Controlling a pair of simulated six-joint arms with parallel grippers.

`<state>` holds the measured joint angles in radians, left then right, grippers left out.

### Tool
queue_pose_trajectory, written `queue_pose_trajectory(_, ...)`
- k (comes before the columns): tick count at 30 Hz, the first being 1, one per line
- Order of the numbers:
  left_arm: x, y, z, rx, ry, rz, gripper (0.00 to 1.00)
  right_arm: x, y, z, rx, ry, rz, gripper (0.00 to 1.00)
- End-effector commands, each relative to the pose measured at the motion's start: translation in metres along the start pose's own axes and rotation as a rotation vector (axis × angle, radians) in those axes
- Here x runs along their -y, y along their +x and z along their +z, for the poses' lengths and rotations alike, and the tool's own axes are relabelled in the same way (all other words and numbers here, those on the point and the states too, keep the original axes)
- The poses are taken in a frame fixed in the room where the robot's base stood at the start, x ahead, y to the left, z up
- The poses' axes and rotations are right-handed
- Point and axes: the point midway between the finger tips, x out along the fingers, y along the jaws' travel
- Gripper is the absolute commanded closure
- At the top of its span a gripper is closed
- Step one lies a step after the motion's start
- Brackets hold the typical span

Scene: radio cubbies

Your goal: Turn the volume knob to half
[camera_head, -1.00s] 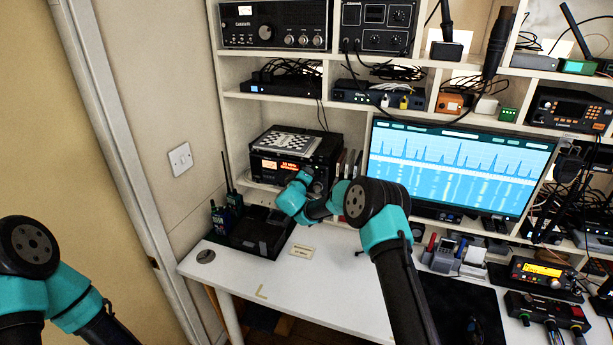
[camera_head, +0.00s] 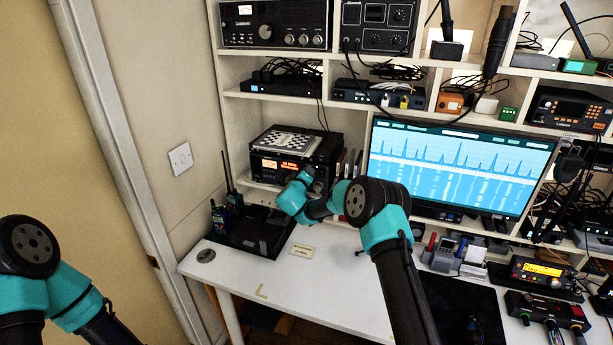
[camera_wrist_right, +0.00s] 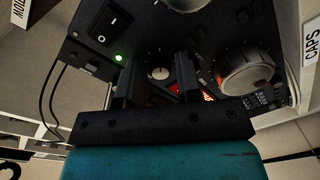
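The radio (camera_head: 330,148) is a black unit with a lit orange-red display, in the left cubby above the desk. My right arm reaches its front, and my right gripper (camera_head: 306,178) is largely hidden there by its own wrist. In the right wrist view, my right gripper's two dark fingers (camera_wrist_right: 158,75) stand apart at the front panel. A small round knob (camera_wrist_right: 160,73) with a pale face shows in the gap, with space on both sides. A large silver knob (camera_wrist_right: 247,72) is to the right, outside the fingers. I cannot read any volume label. My left gripper is out of view.
A rocker switch (camera_wrist_right: 105,22) and a lit green light (camera_wrist_right: 118,58) are on the panel to the left. A checkered board (camera_head: 286,142) lies on the radio. A black tray (camera_head: 262,232) sits below, and a monitor (camera_head: 455,165) stands to the right.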

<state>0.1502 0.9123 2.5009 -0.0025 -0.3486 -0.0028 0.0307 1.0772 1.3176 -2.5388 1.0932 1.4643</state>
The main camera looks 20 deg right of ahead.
Motion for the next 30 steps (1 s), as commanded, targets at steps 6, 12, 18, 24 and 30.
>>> queue_pose_trajectory(6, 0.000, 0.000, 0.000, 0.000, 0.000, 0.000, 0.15, 0.000, -0.005, -0.001, 0.000, 0.000, 0.000, 0.68)
queue_pose_trajectory(12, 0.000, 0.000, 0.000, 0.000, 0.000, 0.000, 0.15, -0.001, -0.025, -0.001, -0.001, 0.000, -0.001, 0.68)
queue_pose_trajectory(18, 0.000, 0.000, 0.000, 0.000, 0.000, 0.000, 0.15, 0.000, -0.057, -0.001, -0.001, 0.000, -0.001, 0.68)
queue_pose_trajectory(24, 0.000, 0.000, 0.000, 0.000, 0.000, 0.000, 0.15, 0.000, -0.092, -0.001, -0.002, -0.001, -0.002, 0.68)
queue_pose_trajectory(30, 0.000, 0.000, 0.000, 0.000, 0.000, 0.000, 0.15, 0.000, -0.130, -0.001, -0.001, -0.001, -0.003, 0.68)
